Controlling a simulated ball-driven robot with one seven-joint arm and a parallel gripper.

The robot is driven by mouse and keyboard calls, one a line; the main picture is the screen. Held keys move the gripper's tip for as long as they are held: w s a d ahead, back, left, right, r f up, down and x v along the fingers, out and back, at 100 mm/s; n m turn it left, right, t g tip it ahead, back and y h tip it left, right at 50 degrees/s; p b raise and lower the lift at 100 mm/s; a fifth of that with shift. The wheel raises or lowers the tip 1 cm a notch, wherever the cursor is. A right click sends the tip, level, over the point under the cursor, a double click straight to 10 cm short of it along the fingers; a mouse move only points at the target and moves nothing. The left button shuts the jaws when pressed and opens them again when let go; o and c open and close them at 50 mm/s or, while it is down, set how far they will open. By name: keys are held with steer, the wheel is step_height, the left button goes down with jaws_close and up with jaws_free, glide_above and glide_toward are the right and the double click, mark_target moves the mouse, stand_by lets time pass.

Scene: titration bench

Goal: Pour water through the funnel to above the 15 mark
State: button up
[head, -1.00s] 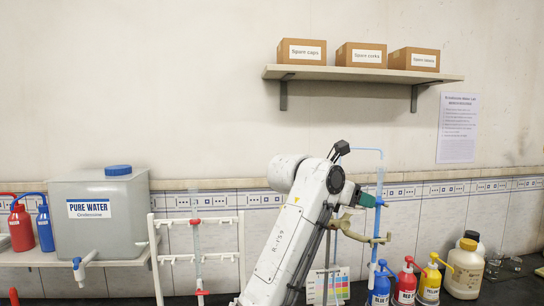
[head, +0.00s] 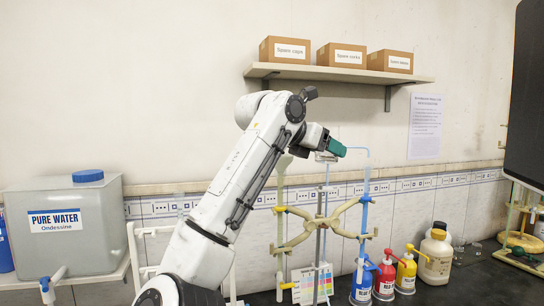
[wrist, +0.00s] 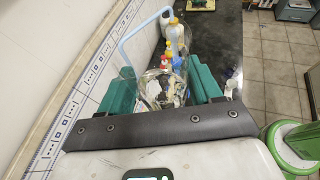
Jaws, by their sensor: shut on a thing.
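My gripper (head: 336,148) is raised beside the burette stand (head: 319,225), near its top. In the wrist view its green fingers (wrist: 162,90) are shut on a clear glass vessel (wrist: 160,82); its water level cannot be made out. The stand's clamp holds a pale burette (head: 281,225) with a yellow tap on the left and a blue-filled burette (head: 364,215) on the right. A pale flared piece, seemingly the funnel (head: 284,162), tops the left burette, left of my gripper. The 15 mark is too small to read.
Blue (head: 362,283), red (head: 386,279) and yellow (head: 406,271) wash bottles stand below right, beside a white jug (head: 435,255). The water tank (head: 65,235) is far left. A shelf (head: 340,74) hangs above.

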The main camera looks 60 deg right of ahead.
steer(key=shift+r, duration=0.2)
stand_by(0.3)
steer(key=shift+w+a+r+n+g+h, duration=0.2)
steer(key=shift+w+n+g+h, duration=0.1)
steer(key=shift+g+h, duration=0.2)
steer(key=shift+w+a+r+n+g+h+p, duration=0.1)
steer(key=shift+w+r+n+g+h+p, duration=0.2)
steer(key=shift+r, duration=0.25)
steer(key=shift+w+a+r+n+g+h+p, duration=0.1)
steer(key=shift+w+r+n+g+h+p, duration=0.1)
steer(key=shift+r+g+h+p, duration=0.25)
step_height(320, 180, up, 6)
steer(key=w+a+n+g+h+p, duration=0.1)
steer(key=w+n+h, duration=0.1)
steer(key=n+h, duration=0.4)
steer(key=shift+r+n+h+p, duration=0.3)
steer(key=shift+n+h, duration=0.1)
steer(key=shift+h, duration=0.45)
steer(key=shift+w+r+n+t+h, duration=0.1)
steer(key=shift+r+n+t+h, duration=0.15)
steer(key=shift+n+h, duration=0.4)
steer(key=shift+w+a+r+n+t+h+p, duration=0.15)
steer(key=shift+r+n+t+h+p, duration=0.25)
steer(key=shift+n+p, duration=0.45)
